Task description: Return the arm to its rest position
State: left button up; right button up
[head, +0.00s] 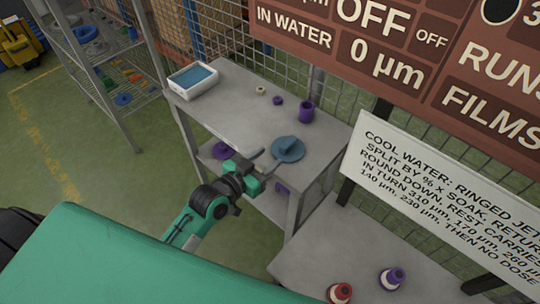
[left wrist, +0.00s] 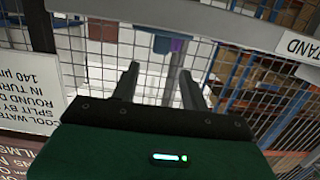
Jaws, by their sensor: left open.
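My left arm, green and dark grey, reaches in from the lower left in the head view. Its left gripper (head: 268,160) is in front of the grey table (head: 228,107), close to a blue round plate (head: 294,156) with a blue piece on it. In the left wrist view the two dark fingers of my left gripper (left wrist: 160,84) stand apart with nothing between them. I cannot tell whether the gripper touches the table edge. My right gripper is in neither view.
A white tray (head: 180,93), a purple cup (head: 306,111) and a small purple piece (head: 278,100) stand on the table. A wire fence (head: 270,63) rises behind. A lower table (head: 335,250) holds a red bottle (head: 340,293) and purple bottle (head: 392,278).

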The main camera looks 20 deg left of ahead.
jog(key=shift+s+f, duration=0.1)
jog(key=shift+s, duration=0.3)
pick_arm(q)
jog(key=shift+s+f, duration=0.3)
jog(key=s+a+f+n+g+y, duration=0.1)
jog(key=s+a+f+g+y, duration=0.2)
jog(key=s, duration=0.4)
jog(key=s+a+f+n+g+y, duration=0.1)
jog(key=s+f+g, duration=0.1)
jog(key=s+g, duration=0.45)
jog(key=s+a+f+g+y, duration=0.2)
jog(key=s+f, duration=0.1)
jog(key=s, duration=0.6)
notch_tip(320, 180, down, 28)
jog(key=g+p, duration=0.1)
jog(key=p, duration=0.2)
jog(key=s+a+f+g+p, duration=0.1)
jog(key=s+a+f+p, duration=0.2)
jog(key=s+f, duration=1.3)
jog(key=s, duration=0.3)
jog(key=shift+s, duration=0.35)
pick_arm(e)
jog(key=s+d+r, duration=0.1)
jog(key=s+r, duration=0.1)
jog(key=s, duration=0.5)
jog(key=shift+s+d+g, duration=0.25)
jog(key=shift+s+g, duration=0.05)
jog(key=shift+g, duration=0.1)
